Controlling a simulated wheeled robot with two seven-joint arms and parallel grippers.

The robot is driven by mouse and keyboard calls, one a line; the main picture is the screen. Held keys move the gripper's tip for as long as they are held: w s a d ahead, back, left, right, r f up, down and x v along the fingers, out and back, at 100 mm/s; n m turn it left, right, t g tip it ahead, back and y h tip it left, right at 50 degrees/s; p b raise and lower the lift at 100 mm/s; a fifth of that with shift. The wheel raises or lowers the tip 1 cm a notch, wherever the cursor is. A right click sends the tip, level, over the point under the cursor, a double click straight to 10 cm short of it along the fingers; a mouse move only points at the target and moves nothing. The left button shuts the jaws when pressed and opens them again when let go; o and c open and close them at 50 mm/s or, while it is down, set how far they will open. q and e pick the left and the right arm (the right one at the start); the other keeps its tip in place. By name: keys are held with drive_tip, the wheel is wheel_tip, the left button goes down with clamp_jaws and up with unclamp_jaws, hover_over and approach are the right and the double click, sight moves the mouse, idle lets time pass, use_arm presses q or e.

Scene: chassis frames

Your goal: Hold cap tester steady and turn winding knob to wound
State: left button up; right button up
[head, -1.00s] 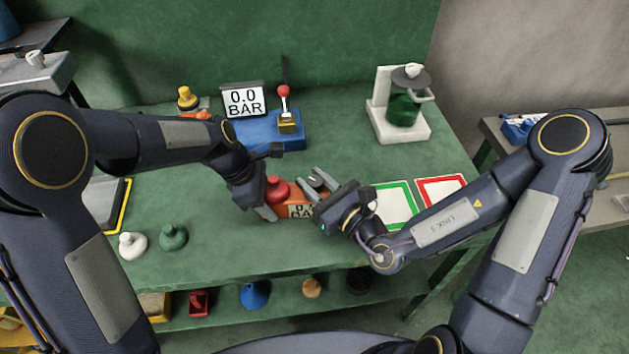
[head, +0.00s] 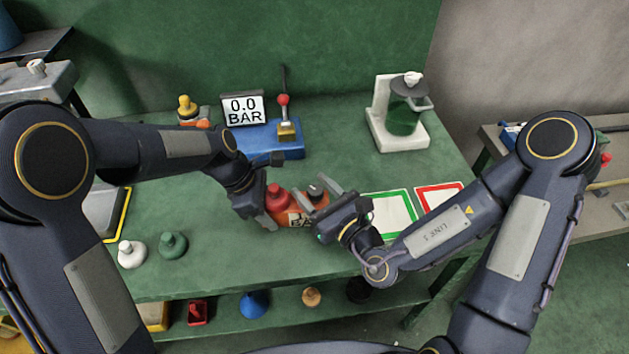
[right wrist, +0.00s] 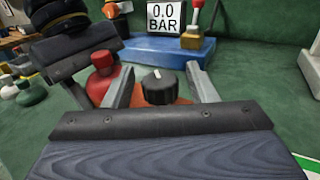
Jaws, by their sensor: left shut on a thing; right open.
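The orange cap tester (head: 299,203) stands on the green bench between my grippers. It carries a red cap-shaped part (head: 278,197) on its left, a black winding knob (head: 317,189) on its right, and a partly hidden display. My left gripper (head: 266,208) is shut on the cap tester's left side. My right gripper (head: 325,190) is open, its fingers at the knob. In the right wrist view the black knob (right wrist: 159,87), with a white mark on top, stands between the two spread fingers, with a gap on each side.
Behind stands a blue base (head: 270,139) with a red-topped lever and a 0.0 BAR display (head: 243,109). Green-framed (head: 391,214) and red-framed (head: 437,195) cards lie right. White (head: 131,253) and green (head: 172,244) caps stand front left.

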sight(313, 189)
wheel_tip(313, 189, up, 3)
drive_tip(key=shift+s+a+r, duration=0.1)
drive_tip(key=shift+a+r, duration=0.05)
drive_tip(key=shift+r, duration=3.2)
